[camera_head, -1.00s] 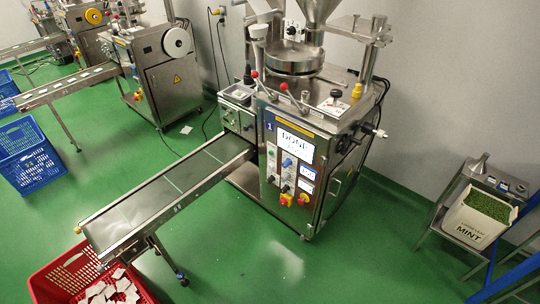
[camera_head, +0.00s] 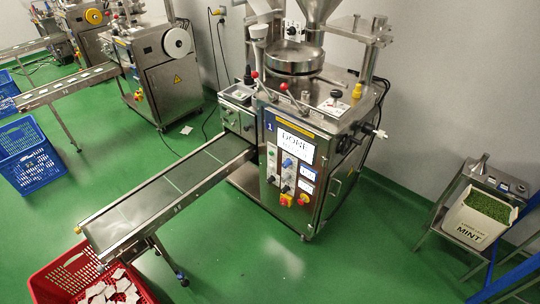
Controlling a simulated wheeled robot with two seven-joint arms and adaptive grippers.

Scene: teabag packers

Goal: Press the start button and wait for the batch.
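The teabag machine (camera_head: 318,205) numbered 1 stands in the middle, a steel cabinet with a hopper on top. Its white display (camera_head: 295,145) reads "DONE", with a smaller line too blurred to read. Below the display is a control panel (camera_head: 287,177) with a green button (camera_head: 271,155), a blue knob and several other controls; labels are too small to read. A red and yellow knob (camera_head: 285,200) sits at the panel's bottom. The conveyor (camera_head: 165,192) looks bare. The red crate (camera_head: 62,270) at its end holds several white teabags (camera_head: 112,290). Neither of my grippers is in view.
A box of green leaves marked MINT (camera_head: 474,225) stands on a steel stand (camera_head: 428,228) at the right. Blue crates (camera_head: 30,160) and other machines (camera_head: 160,75) are at the left. The green floor (camera_head: 270,262) in front of the machine is clear.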

